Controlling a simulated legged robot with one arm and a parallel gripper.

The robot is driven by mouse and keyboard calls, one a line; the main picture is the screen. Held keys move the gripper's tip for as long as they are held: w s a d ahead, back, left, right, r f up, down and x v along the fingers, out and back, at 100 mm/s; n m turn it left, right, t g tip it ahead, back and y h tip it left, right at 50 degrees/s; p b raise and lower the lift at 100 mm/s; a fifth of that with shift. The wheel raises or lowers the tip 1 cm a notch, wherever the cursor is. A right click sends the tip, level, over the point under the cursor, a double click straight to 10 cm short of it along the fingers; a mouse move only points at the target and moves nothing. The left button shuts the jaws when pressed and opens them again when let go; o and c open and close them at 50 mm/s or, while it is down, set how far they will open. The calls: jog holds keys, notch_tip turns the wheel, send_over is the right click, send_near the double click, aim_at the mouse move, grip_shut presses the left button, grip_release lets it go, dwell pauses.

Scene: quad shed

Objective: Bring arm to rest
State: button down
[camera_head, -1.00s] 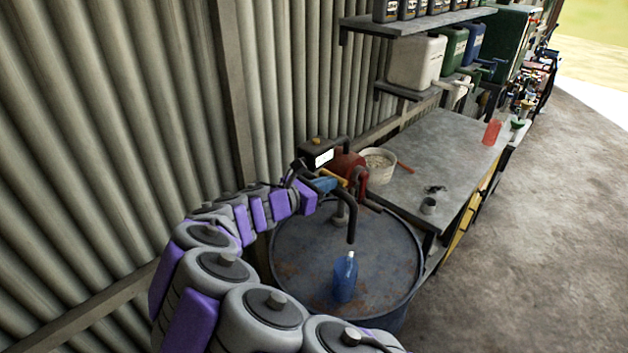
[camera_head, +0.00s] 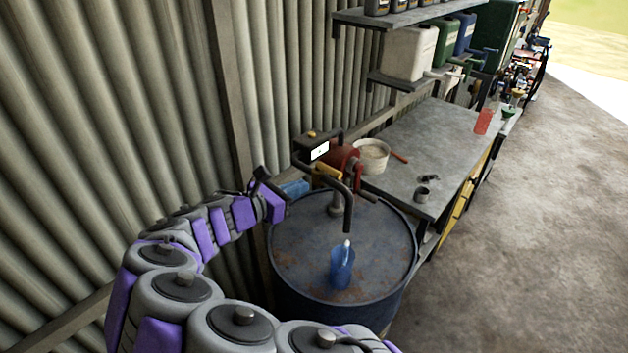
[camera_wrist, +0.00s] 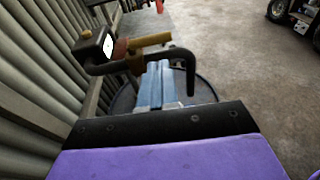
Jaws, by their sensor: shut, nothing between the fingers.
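My arm reaches along the left of the head view, beside the corrugated wall. My gripper (camera_head: 296,188) is at its far end, next to the pump and over the drum's back left edge. In the wrist view its blue fingers (camera_wrist: 155,84) are shut together with nothing between them. The hand pump (camera_head: 341,158) has a red body and a black curved spout. It stands on a dark blue, rusty drum (camera_head: 305,270).
A grey workbench (camera_head: 425,150) right of the drum bears a white tub (camera_head: 372,156), a small dark cup (camera_head: 422,194) and a red bottle (camera_head: 484,121). Jerrycans (camera_head: 408,54) stand on the shelf behind. The corrugated wall (camera_head: 110,120) is close on the left. The concrete floor (camera_head: 530,230) at right is clear.

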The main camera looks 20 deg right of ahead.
jog(key=f+v, duration=0.1)
jog(key=v, duration=0.3)
jog(key=s+d+f+m+g+y+b, duration=0.35)
jog(key=s+d+m, duration=0.35)
jog(key=s, duration=0.3)
jog(key=s+d+f+m+g+y+b, duration=0.25)
jog(key=s+d+m+g, duration=0.25)
jog(key=s+d+m, duration=0.3)
jog(key=s+a+f+m+y+b, duration=0.3)
jog(key=s+a+f+m+y, duration=0.1)
jog(key=s, duration=0.5)
jog(key=s+a+f+m+y+b, duration=0.3)
jog(key=s+a+f+m+y, duration=0.1)
jog(key=s, duration=0.6)
jog(key=shift+a+f, duration=0.7)
jog(key=shift+f, duration=0.35)
jog(key=shift+g, duration=0.25)
jog(key=shift+a, duration=0.4)
